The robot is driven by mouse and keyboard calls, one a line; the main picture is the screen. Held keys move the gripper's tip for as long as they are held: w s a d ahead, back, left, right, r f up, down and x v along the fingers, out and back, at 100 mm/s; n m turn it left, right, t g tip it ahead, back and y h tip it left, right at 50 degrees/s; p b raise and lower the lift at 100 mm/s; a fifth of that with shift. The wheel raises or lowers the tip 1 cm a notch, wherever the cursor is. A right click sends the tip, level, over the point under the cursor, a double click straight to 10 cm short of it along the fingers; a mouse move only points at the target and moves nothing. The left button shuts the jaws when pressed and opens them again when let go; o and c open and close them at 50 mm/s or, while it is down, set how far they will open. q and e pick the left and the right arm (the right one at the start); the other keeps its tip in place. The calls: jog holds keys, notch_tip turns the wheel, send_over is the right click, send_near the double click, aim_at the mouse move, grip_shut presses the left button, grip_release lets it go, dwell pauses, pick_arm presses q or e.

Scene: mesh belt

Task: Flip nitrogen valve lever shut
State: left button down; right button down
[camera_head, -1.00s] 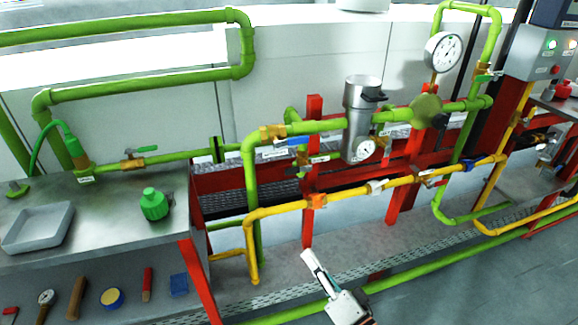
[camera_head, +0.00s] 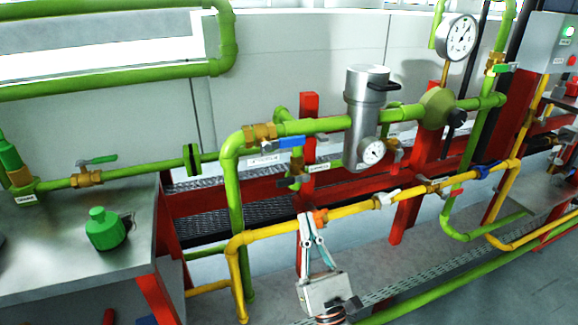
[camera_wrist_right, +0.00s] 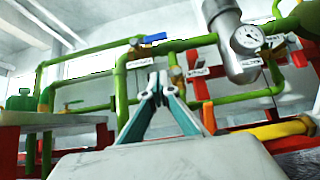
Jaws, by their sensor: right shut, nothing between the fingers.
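Several lever valves show, and their labels are too small to read, so I cannot tell which is nitrogen. A blue lever (camera_head: 291,142) lies along the upper green pipe beside a brass valve body (camera_head: 259,133); this blue lever also shows in the wrist view (camera_wrist_right: 152,38). A green lever (camera_head: 99,160) sits on the left green pipe. White (camera_head: 389,195) and orange (camera_head: 320,216) handles sit on the yellow pipe. My right gripper (camera_head: 306,218) is shut and empty, overlapping the yellow pipe beside the orange handle. In the wrist view its tips (camera_wrist_right: 158,80) are below the blue lever. My left gripper is out of view.
A grey filter with a gauge (camera_head: 366,120) and a green regulator (camera_head: 438,108) stand right of the blue lever. Red posts (camera_head: 309,105) and rails hold the pipes. A steel bench (camera_head: 60,262) with a green bottle (camera_head: 105,228) is at left.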

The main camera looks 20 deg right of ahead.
aim_at(295, 177)
jog(key=shift+r, duration=0.1)
jog(key=p+x, duration=0.1)
jog(key=x, duration=0.9)
jog(key=shift+r, duration=0.2)
pick_arm(q)
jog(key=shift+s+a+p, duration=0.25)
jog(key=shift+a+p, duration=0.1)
jog(key=shift+p, duration=0.3)
pick_arm(e)
notch_tip(295, 177, up, 4)
jog(key=shift+f, duration=0.25)
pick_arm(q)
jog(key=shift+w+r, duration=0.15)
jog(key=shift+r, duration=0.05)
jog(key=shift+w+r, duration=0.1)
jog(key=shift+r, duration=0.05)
pick_arm(e)
jog(key=shift+d+r+n, duration=0.1)
jog(key=shift+n, duration=0.3)
